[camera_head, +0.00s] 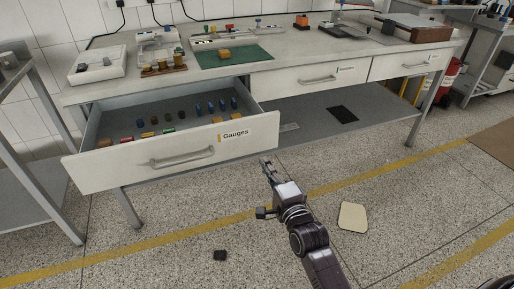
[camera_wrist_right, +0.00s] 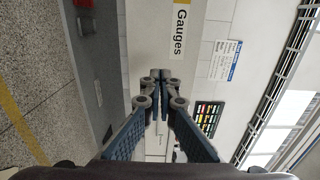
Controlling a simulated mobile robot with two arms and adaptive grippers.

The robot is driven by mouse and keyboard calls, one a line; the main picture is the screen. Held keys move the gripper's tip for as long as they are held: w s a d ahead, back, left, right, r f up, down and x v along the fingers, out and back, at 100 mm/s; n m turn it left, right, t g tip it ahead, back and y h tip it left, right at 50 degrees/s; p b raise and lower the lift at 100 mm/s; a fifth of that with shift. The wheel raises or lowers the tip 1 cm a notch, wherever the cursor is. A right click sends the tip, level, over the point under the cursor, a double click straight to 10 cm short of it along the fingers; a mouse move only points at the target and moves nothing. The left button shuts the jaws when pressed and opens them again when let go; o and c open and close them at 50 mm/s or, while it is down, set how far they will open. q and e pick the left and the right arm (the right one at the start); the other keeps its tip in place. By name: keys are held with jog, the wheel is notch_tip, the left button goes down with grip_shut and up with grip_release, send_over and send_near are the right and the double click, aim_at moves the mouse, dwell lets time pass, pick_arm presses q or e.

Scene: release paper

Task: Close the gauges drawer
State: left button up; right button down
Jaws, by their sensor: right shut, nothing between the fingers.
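The gauges drawer (camera_head: 190,156) is pulled far out from the bench on the left. Its white front carries a bar handle (camera_head: 182,157) and a "Gauges" label (camera_head: 234,135); the label also shows in the wrist view (camera_wrist_right: 180,28). Several small gauges (camera_head: 168,131) stand and lie inside the drawer. My right gripper (camera_head: 265,163) is shut and empty, near the lower right end of the drawer front. In the wrist view the closed fingertips (camera_wrist_right: 160,75) appear before the white front, below the label. I cannot tell whether they touch it. My left gripper is out of view.
The workbench (camera_head: 330,52) holds trays, a green mat (camera_head: 235,57) and tools. Two shut drawers (camera_head: 322,77) are to the right. A lower shelf (camera_head: 385,105) lies beneath. A beige pad (camera_head: 353,216) and a small black object (camera_head: 220,255) lie on the otherwise open floor in front.

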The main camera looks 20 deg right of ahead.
aim_at(251, 139)
jog(key=w+b, duration=0.1)
jog(key=w, duration=0.8)
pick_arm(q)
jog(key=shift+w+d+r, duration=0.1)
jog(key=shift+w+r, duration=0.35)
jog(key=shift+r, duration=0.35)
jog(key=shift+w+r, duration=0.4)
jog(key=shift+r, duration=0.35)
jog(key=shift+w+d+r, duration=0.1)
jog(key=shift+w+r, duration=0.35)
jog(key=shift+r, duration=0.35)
pick_arm(e)
jog(key=shift+w, duration=0.45)
